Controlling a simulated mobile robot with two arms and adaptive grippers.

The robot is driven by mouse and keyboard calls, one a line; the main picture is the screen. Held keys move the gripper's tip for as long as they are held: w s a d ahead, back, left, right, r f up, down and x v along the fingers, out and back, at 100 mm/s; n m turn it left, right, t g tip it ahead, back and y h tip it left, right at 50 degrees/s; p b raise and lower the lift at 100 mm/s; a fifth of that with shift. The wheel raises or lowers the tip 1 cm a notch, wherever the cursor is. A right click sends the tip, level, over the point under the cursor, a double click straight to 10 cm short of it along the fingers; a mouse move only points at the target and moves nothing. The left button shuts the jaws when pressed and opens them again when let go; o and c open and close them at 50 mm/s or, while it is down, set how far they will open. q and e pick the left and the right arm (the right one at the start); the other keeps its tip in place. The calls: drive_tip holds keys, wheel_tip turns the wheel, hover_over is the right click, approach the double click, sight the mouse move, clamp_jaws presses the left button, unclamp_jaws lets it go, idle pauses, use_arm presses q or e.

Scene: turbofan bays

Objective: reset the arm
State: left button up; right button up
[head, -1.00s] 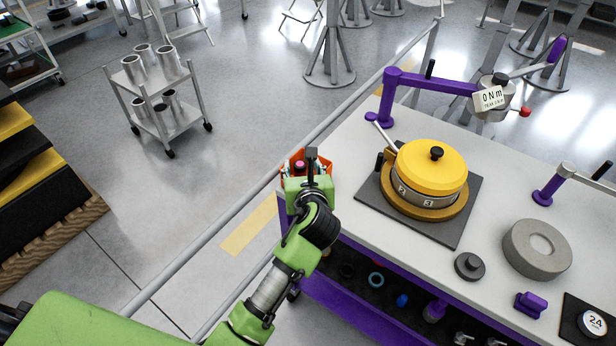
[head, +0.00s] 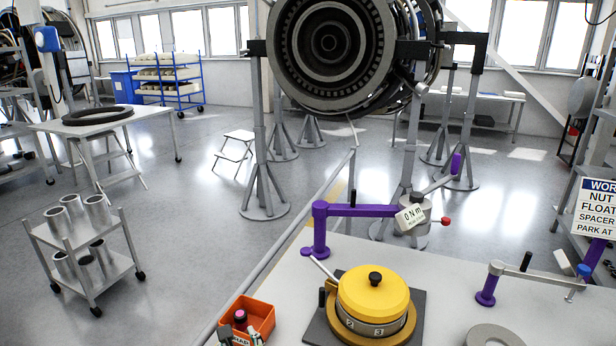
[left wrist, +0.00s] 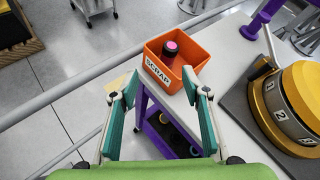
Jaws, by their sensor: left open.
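My left gripper (left wrist: 158,95) is open in the left wrist view, with nothing between its two green fingers. Its fingertips are just short of the orange bin (left wrist: 157,72) marked SCRAP, at the bench corner. A black piece with a pink top (left wrist: 171,48) stands in the bin. In the head view, the bin (head: 262,313) is at the bottom edge, and little or none of my left arm shows. My right gripper is out of view.
A yellow-lidded round unit (head: 373,293) with numbered sides sits on a dark plate on the bench (head: 285,275). A second arm with a purple base (head: 487,290) stands right. A rail (head: 300,217) runs along the left bench side. A cart with metal cups (head: 85,245) stands left on open floor.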

use_arm(q)
drive_tip(key=s+a+f+n+g+h, duration=0.1)
drive_tip(key=s+f+n+g+h, duration=0.15)
drive_tip(key=s+n, duration=0.65)
drive_tip(key=s+a+f+n+g+h, duration=0.1)
drive_tip(key=s+f+n+g, duration=0.25)
drive_tip(key=s+n, duration=0.55)
drive_tip(key=s+a+f+n+g+h, duration=0.2)
drive_tip(key=s+f+n, duration=0.2)
drive_tip(key=s+n, duration=0.5)
drive_tip(key=s+f+g+b, duration=0.1)
drive_tip(key=s+f+b, duration=0.2)
drive_tip(key=f, duration=2.7)
drive_tip(key=s+a+f+m+g+b, duration=0.1)
drive_tip(key=s+a+f+b, duration=0.1)
drive_tip(key=s+f, duration=1.5)
drive_tip(key=shift+s+a+f+y, duration=0.15)
drive_tip(key=shift+a+f+y, duration=0.2)
drive_tip(key=shift+f, duration=0.25)
